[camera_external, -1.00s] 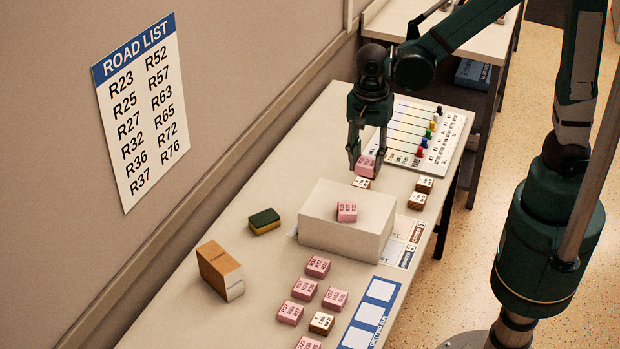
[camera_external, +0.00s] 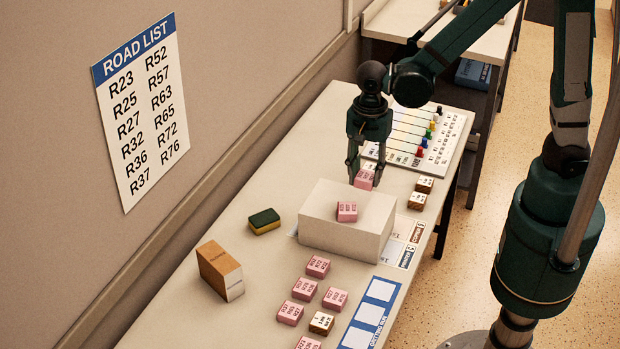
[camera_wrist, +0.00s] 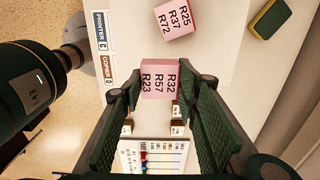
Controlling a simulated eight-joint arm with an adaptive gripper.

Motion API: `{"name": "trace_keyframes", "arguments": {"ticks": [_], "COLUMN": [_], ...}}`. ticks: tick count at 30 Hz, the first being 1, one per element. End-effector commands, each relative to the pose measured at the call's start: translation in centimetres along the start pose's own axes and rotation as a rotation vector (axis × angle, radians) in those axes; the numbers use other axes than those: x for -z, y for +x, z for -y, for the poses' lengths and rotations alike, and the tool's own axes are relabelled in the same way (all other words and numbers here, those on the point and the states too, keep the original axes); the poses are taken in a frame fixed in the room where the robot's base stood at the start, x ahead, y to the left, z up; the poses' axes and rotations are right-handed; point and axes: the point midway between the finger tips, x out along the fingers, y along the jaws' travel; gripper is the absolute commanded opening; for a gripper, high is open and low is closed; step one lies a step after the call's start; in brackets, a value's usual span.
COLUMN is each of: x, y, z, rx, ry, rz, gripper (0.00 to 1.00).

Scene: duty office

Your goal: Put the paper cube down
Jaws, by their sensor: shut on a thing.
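My gripper (camera_external: 364,177) is shut on a pink paper cube (camera_external: 364,181), just behind the white box (camera_external: 340,245) in the external view. In the wrist view the held cube (camera_wrist: 159,80) shows R23, R57 and R32 between the fingertips (camera_wrist: 162,88). I cannot tell whether its underside touches anything. Another pink cube (camera_external: 347,211) sits apart on top of the white box; in the wrist view this cube (camera_wrist: 174,18) reads R25, R37, R72.
Several pink cubes (camera_external: 318,266) and a brown-sided block (camera_external: 321,323) lie at the front. Brown-sided blocks (camera_external: 421,190) stand right of my gripper, near a board with coloured pegs (camera_external: 440,135). A sponge (camera_external: 264,221) and a cardboard box (camera_external: 220,270) are left.

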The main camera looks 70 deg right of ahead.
Motion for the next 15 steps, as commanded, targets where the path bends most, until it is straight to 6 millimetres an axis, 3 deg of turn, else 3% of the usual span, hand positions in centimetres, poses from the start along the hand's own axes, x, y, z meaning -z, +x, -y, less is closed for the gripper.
{"name": "trace_keyframes", "arguments": {"ticks": [6,15], "x": [0.0,0.0], "y": [1.5,1.6], "z": [0.0,0.0], "rx": [0.000,0.000], "ry": [0.000,0.000], "rz": [0.000,0.000], "gripper": [0.19,0.19]}}
